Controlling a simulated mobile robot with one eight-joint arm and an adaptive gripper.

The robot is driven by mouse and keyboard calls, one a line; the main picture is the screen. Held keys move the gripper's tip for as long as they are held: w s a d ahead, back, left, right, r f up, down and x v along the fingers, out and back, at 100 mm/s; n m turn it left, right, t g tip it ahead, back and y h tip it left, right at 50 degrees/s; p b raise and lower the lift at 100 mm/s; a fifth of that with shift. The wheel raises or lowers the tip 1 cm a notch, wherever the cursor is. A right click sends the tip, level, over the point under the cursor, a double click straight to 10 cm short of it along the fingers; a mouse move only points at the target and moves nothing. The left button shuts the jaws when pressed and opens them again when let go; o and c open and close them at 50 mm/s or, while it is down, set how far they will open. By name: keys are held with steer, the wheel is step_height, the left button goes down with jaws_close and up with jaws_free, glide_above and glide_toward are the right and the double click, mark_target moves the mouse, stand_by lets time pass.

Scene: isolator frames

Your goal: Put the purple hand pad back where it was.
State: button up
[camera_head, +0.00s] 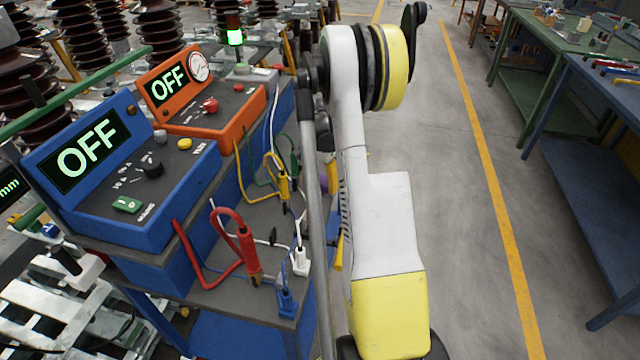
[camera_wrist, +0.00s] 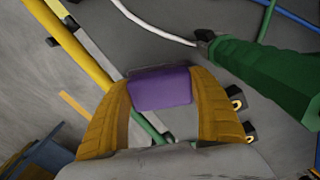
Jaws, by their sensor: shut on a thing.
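The purple hand pad (camera_wrist: 160,88) sits between the two ochre fingers of my gripper (camera_wrist: 160,84) in the wrist view. The fingers press on its left and right sides, and its near face shows as a small block. A dark grey surface lies beyond the pad; I cannot tell how far the pad is from it. In the head view my white and yellow arm and a grey pole hide most of the gripper, and the pad cannot be made out clearly there. The place where the pad was cannot be identified.
A green handle-like part (camera_wrist: 262,75) lies right of my gripper, and a yellow bar (camera_wrist: 72,42) to its left. A blue cart (camera_head: 240,330) carries blue (camera_head: 130,170) and orange (camera_head: 205,95) boxes reading OFF, with hanging cables. Grey floor lies right; workbenches (camera_head: 570,60) stand far right.

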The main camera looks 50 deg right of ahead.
mark_target(320, 179)
steer(key=o, duration=1.4)
step_height(320, 179, up, 12)
steer(key=p, duration=0.5)
steer(key=w+a+r+n+t+h, duration=0.15)
steer(key=a+r+n, duration=0.35)
steer(key=a+r, duration=0.7)
steer(key=s+a+n+t, duration=0.2)
steer(key=s+a+n, duration=0.2)
steer(key=a, duration=0.5)
steer(key=s+a+r+n+t+y, duration=0.1)
steer(key=s+a+n, duration=0.3)
steer(key=a, duration=0.6)
steer(key=s+a+r+n+t, duration=0.1)
steer(key=s+a+n, duration=0.3)
steer(key=a, duration=0.5)
steer(key=shift+s+a+r+t+y, duration=0.1)
steer(key=shift+s+r+t+y, duration=0.05)
steer(key=shift+s+t, duration=0.3)
steer(key=shift+s+a+r+t+y, duration=0.1)
steer(key=shift+s+t, duration=0.25)
steer(key=shift+t, duration=0.05)
